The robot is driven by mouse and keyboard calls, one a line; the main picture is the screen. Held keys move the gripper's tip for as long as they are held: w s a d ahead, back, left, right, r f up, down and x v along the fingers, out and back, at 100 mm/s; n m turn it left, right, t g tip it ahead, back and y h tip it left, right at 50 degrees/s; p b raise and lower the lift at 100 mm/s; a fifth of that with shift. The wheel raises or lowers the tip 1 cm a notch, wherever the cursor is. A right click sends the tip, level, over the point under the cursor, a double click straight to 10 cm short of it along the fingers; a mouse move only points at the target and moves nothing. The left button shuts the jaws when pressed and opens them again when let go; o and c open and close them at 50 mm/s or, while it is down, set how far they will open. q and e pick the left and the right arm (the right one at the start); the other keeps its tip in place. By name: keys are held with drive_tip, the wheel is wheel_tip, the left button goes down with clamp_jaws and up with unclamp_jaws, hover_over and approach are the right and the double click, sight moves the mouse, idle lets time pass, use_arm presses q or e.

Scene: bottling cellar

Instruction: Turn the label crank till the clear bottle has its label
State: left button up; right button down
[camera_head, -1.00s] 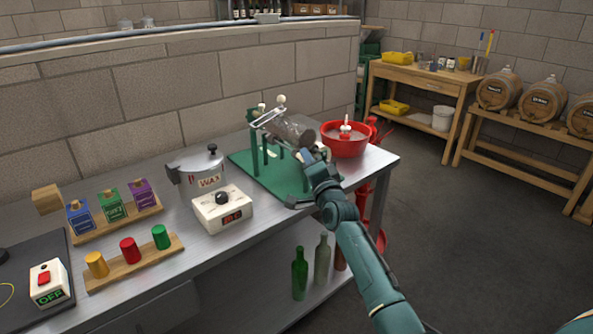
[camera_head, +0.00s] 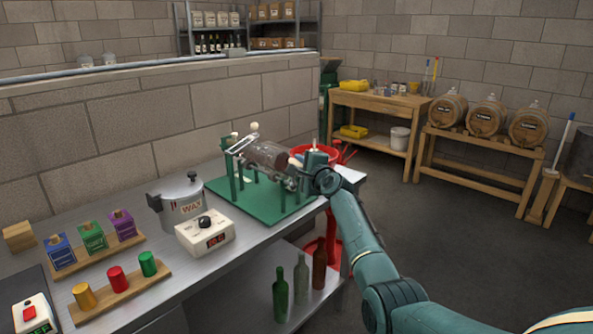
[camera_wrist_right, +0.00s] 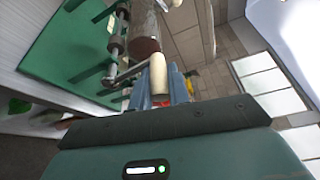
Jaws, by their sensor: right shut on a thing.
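The green labelling stand (camera_head: 228,205) is on the metal bench. The clear bottle (camera_head: 268,156) lies on its side on its rollers; its round end looks brownish in the right wrist view (camera_wrist_right: 145,48). I cannot tell whether a label is on it. The label crank has a cream handle (camera_wrist_right: 158,74), beside the bottle's end. My right gripper (camera_head: 300,168) is at the stand's right end; in the wrist view its blue fingers (camera_wrist_right: 160,92) are shut on the crank handle. The fingers partly hide the crank in the head view. My left gripper is out of view.
A red basin (camera_head: 318,153) stands close behind my right gripper. A wax pot (camera_head: 183,203) and a dial box (camera_head: 205,234) stand left of the stand. Colored boxes and caps on wooden racks (camera_head: 125,290) are farther left. Bottles stand on the lower shelf.

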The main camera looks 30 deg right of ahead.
drive_tip(key=shift+w+d+r, duration=0.15)
drive_tip(key=shift+d+r, duration=0.1)
drive_tip(key=shift+d, duration=0.15)
drive_tip(key=shift+w+d+b, duration=0.35)
drive_tip(key=shift+d+b, duration=0.2)
drive_tip(key=shift+d, duration=0.3)
drive_tip(key=c, duration=1.4)
unclamp_jaws()
drive_tip(key=shift+f, duration=0.2)
drive_tip(key=shift+o, duration=0.3)
drive_tip(key=shift+f, duration=0.1)
